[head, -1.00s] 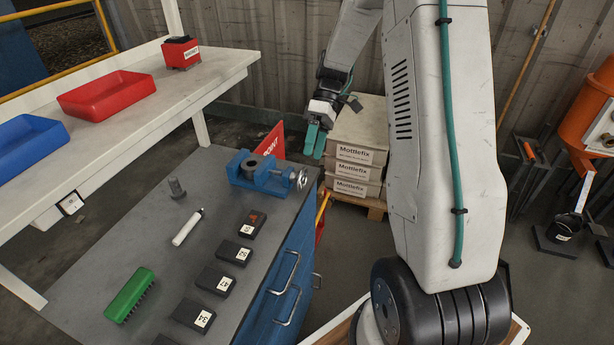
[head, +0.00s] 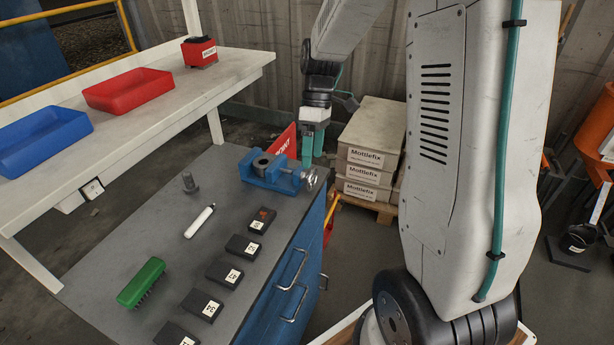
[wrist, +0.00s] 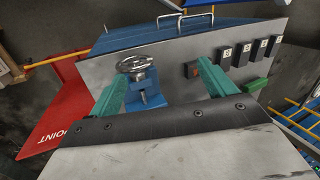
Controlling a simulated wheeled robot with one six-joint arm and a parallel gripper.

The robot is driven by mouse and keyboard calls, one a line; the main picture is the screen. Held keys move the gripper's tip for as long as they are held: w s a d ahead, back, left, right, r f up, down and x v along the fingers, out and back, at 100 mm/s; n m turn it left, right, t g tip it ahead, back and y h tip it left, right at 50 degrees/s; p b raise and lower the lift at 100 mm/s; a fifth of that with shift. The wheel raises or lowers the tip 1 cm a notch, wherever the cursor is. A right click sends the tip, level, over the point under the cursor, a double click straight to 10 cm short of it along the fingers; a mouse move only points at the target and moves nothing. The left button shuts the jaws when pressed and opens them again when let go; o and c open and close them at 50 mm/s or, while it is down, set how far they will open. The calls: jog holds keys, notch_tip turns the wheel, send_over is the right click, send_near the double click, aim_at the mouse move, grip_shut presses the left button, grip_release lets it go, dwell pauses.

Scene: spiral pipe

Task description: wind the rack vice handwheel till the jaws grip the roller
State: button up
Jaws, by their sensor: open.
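The blue vice (head: 285,182) stands at the far right corner of the grey bench top. A dark grey round piece (head: 262,163), seemingly the roller, sits upright between its jaws; I cannot tell whether the jaws touch it. The metal handwheel (head: 312,179) is on the vice's right end, near the bench edge. It also shows in the wrist view (wrist: 134,64), beside the left finger. My gripper (head: 313,160), with teal fingers, points down just above and behind the handwheel. It is open and empty, and the fingers appear apart from the wheel.
Several dark numbered blocks (head: 242,246), a white cylinder (head: 199,222), a grey peg (head: 189,182) and a green brush (head: 142,282) are on the bench. A red sign (head: 283,143) stands behind the vice. Mottlefix boxes (head: 370,155) are stacked to the right.

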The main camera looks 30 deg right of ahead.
aim_at(312, 176)
jog(key=shift+w+f+m+t+h, duration=0.1)
jog(key=shift+f+m+t+h, duration=0.25)
jog(key=shift+t+h, duration=0.65)
jog(key=shift+w+d+f+m+t+h, duration=0.3)
jog(key=shift+w+d+f+t, duration=0.1)
jog(key=shift+w+d+f, duration=0.2)
jog(key=f, duration=0.7)
jog(key=shift+a+f, duration=0.25)
jog(key=shift+f, duration=0.05)
jog(key=c, duration=1)
jog(key=shift+d, duration=0.2)
jog(key=shift+a, duration=0.1)
